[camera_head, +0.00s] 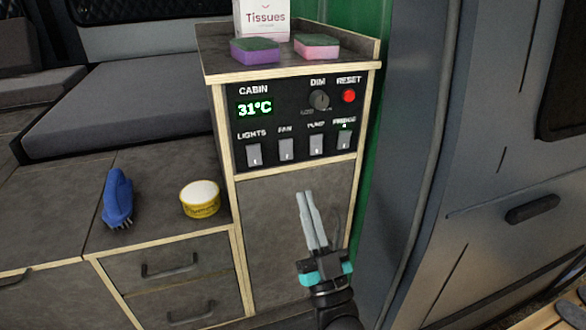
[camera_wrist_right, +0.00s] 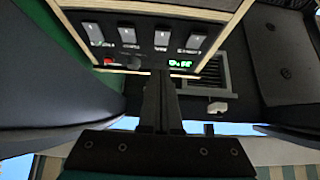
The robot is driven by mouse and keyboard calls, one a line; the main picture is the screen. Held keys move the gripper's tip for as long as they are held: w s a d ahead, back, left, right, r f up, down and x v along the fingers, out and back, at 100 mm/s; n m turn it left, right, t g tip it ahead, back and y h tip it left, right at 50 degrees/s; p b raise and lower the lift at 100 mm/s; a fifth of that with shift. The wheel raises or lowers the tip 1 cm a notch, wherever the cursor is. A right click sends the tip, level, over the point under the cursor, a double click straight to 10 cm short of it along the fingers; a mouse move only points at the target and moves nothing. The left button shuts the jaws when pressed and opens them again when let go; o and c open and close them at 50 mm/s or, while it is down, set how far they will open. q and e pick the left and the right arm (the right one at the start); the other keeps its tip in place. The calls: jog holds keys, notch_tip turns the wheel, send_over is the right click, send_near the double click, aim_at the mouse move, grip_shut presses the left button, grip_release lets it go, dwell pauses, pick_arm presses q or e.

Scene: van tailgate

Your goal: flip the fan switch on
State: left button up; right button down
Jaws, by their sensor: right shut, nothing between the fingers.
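The fan switch (camera_head: 286,149) is a light grey rocker on the black control panel (camera_head: 268,88), second from the left under the label FAN. In the right wrist view the panel is upside down and the fan switch (camera_wrist_right: 161,38) is second from the right. My right gripper (camera_head: 304,195) is shut and empty, fingers pointing up, in front of the cabinet below the switch row. Its fingertips (camera_wrist_right: 160,75) also show in the right wrist view, apart from the switch. My left gripper is out of view.
Beside the fan switch are the lights switch (camera_head: 254,154), pump switch (camera_head: 316,145) and fridge switch (camera_head: 344,140). Above are a knob (camera_head: 319,100), a red reset button (camera_head: 348,96) and a 31°C display (camera_head: 255,109). Two sponges and a tissue box (camera_head: 262,18) stand on top.

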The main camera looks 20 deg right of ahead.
aim_at(288, 154)
jog(key=shift+w+a+r, duration=0.1)
jog(key=shift+w+r, duration=0.3)
jog(key=shift+w, duration=0.85)
jog(key=shift+w+r, duration=0.35)
jog(key=shift+w, duration=0.95)
jog(key=shift+w+a+r, duration=0.1)
jog(key=shift+w+r, duration=0.3)
jog(key=shift+w, duration=0.85)
jog(key=b, duration=0.3)
jog(key=shift+w+f+t, duration=0.3)
jog(key=shift+w+f, duration=0.05)
jog(key=shift+f, duration=0.05)
jog(key=shift+r+p, duration=0.25)
jog(key=shift+p, duration=0.1)
jog(key=shift+s+d, duration=0.1)
